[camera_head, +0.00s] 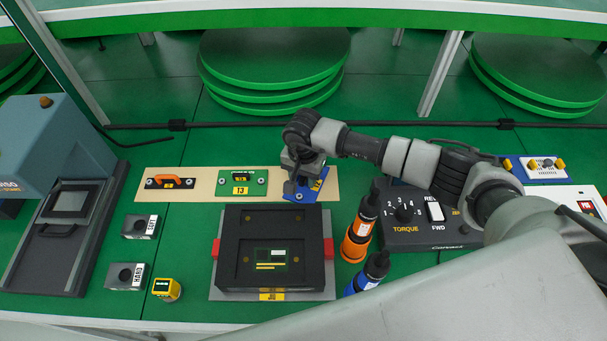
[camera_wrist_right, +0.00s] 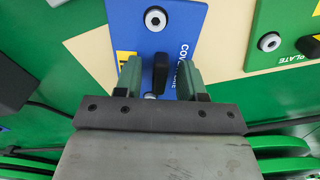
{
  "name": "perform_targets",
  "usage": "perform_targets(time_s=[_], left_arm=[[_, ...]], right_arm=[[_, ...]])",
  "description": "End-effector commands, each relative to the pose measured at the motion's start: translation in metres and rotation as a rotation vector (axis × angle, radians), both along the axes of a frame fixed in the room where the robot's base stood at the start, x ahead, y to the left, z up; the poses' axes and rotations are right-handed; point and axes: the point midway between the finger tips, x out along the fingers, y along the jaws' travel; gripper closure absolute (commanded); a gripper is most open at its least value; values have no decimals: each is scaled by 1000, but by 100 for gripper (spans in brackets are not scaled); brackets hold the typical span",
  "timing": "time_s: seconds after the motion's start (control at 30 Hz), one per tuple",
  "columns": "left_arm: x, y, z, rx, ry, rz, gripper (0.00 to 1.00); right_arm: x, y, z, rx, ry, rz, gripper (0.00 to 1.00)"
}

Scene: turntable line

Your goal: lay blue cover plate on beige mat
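The blue cover plate (camera_head: 304,195) lies turned at an angle on the right end of the beige mat (camera_head: 206,185). In the right wrist view the blue cover plate (camera_wrist_right: 185,25) shows a bolt, a dark upright handle and lettering, with the beige mat (camera_wrist_right: 95,50) around it. My right gripper (camera_wrist_right: 158,78) is open over the plate, one finger on each side of the handle with gaps between. In the head view my right gripper (camera_head: 300,180) hides part of the plate. My left gripper is not in view.
A green plate (camera_head: 256,180) and a dark plate with an orange handle (camera_head: 172,182) lie on the mat. A black fixture box (camera_head: 275,230) stands in front.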

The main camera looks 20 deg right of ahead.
Motion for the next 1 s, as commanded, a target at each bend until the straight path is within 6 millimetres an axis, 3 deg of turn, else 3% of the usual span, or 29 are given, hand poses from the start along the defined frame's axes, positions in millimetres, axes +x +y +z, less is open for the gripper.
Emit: perform_targets(time_s=[0.27, 0.7, 1.0], left_arm=[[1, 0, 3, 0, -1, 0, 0], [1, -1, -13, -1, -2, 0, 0], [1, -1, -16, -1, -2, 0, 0]], right_arm=[[1, 0, 9, 0, -3, 1, 60], [1, 0, 97, 0, -4, 1, 60], [0, 0, 123, 1, 1, 0, 60]])
